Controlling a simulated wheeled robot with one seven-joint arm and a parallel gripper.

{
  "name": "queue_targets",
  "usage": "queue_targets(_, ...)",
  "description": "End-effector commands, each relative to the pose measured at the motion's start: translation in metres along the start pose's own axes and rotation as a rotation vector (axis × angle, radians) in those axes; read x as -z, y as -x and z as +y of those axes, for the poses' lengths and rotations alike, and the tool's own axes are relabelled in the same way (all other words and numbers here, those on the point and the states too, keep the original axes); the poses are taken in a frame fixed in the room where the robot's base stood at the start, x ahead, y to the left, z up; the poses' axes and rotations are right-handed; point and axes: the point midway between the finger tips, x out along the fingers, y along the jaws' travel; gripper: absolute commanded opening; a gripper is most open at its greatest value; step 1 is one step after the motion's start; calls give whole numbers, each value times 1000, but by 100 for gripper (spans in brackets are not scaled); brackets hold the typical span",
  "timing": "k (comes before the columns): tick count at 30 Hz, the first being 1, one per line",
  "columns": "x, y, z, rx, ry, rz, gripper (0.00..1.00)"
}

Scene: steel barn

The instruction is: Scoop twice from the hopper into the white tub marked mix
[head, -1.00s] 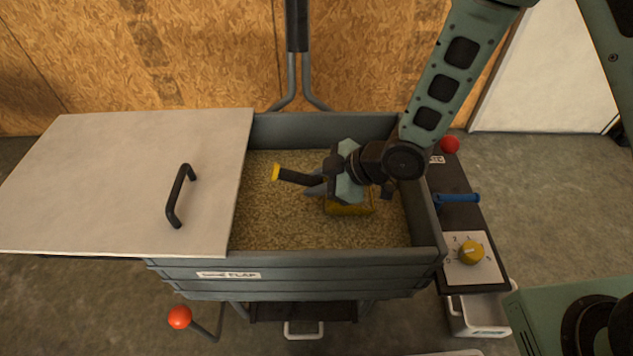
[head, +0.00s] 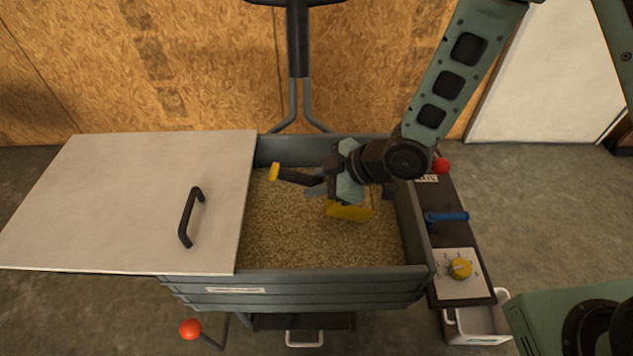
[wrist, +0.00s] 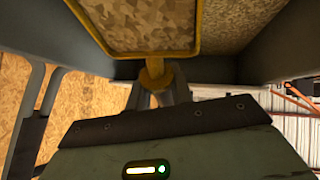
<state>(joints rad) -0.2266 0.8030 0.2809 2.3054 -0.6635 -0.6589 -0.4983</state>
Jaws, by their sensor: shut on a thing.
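My gripper (head: 320,186) is shut on the scoop's dark handle, over the open right part of the hopper (head: 300,281). The scoop (head: 350,212) has a yellow bowl and a yellow handle end. In the wrist view, the scoop's yellow rim (wrist: 152,54) frames tan grain; how full the bowl is cannot be told. The bowl is at or just above the grain (head: 290,235); contact is unclear. A white tub (head: 478,325) stands on the floor at lower right, partly hidden by the control panel. No mark on it is readable.
A pale lid (head: 130,200) with a black handle covers the hopper's left. A control panel (head: 455,235) with a yellow knob and blue lever lies along the right side. A red-orange ball lever (head: 190,329) sticks out in front.

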Motion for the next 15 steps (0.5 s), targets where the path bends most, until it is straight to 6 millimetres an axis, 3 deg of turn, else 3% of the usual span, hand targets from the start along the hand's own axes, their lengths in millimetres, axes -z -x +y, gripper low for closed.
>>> queue_targets(15,26,26,9,-1,0,0,4)
